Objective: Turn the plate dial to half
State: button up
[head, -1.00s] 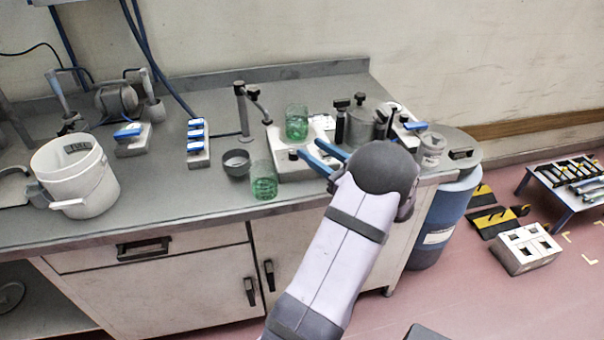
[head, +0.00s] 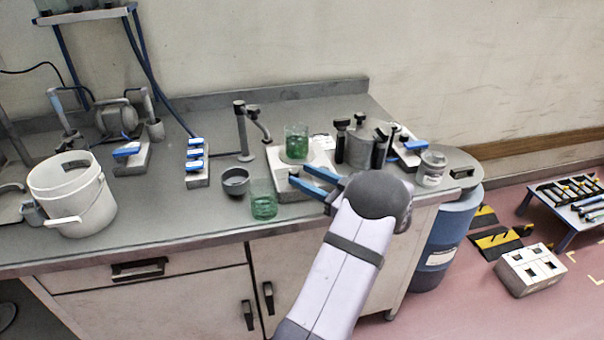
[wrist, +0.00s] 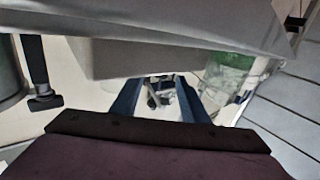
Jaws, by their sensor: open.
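The hotplate (head: 318,157) is a pale block on the bench, with a beaker of green liquid (head: 296,143) on top. Its small dark dial (head: 293,172) is at the front, partly hidden by my fingers; I cannot read its setting. My gripper (head: 298,174) has blue fingers, spread apart, right at the dial in the head view. I cannot tell whether they touch it. In the wrist view, my open gripper (wrist: 160,82) has a small dark and pale shape between the fingers, too unclear to name. The green beaker shows to the right there (wrist: 230,72).
A second green beaker (head: 264,200) stands close in front of the plate, left of my fingers. A dark bowl (head: 235,182) and a stand (head: 243,130) are to the left. A lidded pot (head: 360,148) stands behind right.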

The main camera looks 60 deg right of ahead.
jog(key=shift+w+d, duration=0.1)
jog(key=shift+w, duration=0.75)
grip_shut()
